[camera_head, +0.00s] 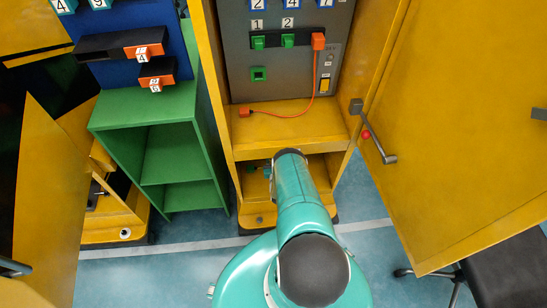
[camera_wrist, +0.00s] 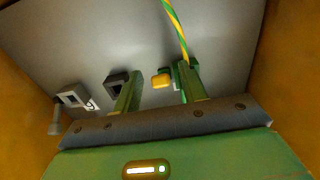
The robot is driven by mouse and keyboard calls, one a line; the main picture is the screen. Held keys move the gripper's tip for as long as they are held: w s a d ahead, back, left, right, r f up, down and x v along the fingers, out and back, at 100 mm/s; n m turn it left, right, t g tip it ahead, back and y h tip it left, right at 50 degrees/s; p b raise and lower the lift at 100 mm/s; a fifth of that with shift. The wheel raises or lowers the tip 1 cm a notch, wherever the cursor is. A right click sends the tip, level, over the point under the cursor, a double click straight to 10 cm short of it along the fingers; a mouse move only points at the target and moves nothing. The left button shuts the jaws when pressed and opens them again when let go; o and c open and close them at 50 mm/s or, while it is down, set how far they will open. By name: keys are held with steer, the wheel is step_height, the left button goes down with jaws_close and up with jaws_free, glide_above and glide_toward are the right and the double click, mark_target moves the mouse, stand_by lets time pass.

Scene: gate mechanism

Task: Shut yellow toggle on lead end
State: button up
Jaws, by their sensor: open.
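In the wrist view, the yellow toggle (camera_wrist: 161,80) is a small yellow block beside the green lead end. A green-and-yellow striped lead (camera_wrist: 176,28) runs up from that end. My gripper (camera_wrist: 159,74) is open, with its two green fingers on either side of the toggle. The toggle is nearer the right finger; whether they touch cannot be told. The right finger partly hides the lead end. In the head view, my arm reaches into the cabinet's lower compartment, and the toggle is not visible there.
In the wrist view, a dark square socket (camera_wrist: 116,83) sits by the left finger, with a grey fitting (camera_wrist: 73,96) farther left. Yellow walls flank both sides. In the head view, an open yellow door (camera_head: 450,130) stands right and a green shelf (camera_head: 150,110) left.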

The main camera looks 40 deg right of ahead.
jaws_close()
steer(key=shift+s+a+r+g+y, duration=0.15)
steer(key=shift+r+g+y, duration=0.3)
steer(key=shift+g, duration=0.15)
jaws_free()
steer(key=v, duration=1.4)
steer(key=shift+a, duration=0.1)
